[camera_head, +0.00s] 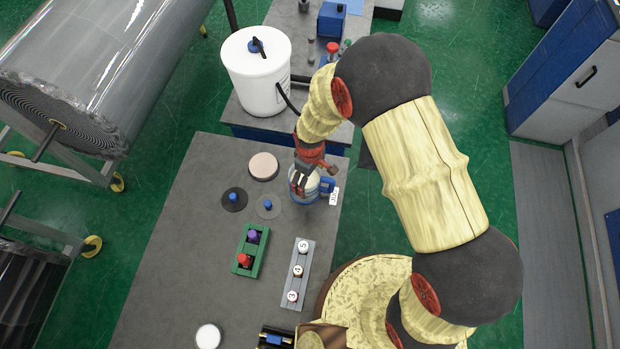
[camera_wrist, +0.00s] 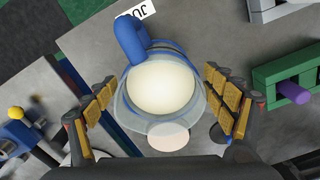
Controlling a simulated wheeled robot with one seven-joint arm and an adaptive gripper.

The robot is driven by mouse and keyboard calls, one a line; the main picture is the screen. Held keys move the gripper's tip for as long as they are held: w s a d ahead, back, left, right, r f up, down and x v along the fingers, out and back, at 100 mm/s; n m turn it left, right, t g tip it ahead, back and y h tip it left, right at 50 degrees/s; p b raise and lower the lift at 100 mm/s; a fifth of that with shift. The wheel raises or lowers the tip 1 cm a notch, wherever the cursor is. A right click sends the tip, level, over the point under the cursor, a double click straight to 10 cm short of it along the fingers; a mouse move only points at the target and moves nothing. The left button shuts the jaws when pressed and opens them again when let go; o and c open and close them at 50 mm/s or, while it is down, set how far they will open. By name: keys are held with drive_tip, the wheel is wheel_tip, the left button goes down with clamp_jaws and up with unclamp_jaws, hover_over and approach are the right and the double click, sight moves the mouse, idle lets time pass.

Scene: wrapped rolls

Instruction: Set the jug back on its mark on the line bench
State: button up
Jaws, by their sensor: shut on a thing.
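The jug (camera_head: 301,190) is a clear vessel with a blue handle, near the right edge of the grey line bench (camera_head: 185,262). In the wrist view the jug (camera_wrist: 160,86) is full of something cream-coloured, with its handle toward the top. My gripper (camera_head: 308,172) is shut on the jug, and its yellow-padded fingers flank it in the wrist view (camera_wrist: 163,98). A white label card (camera_head: 334,196) beside the handle seems to read JUG; it also shows in the wrist view (camera_wrist: 140,11). I cannot tell whether the jug's base touches the bench. No mark shows under it.
A pinkish disc (camera_head: 264,166) and two discs with blue knobs (camera_head: 235,199) lie left of the jug. A green rack (camera_head: 251,249) and a grey numbered rack (camera_head: 298,272) stand nearer. A white bucket (camera_head: 257,73) stands beyond. The bench's left part is clear.

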drive_tip(key=shift+r, duration=0.1)
drive_tip(key=o, duration=2)
drive_tip(key=shift+o, duration=0.2)
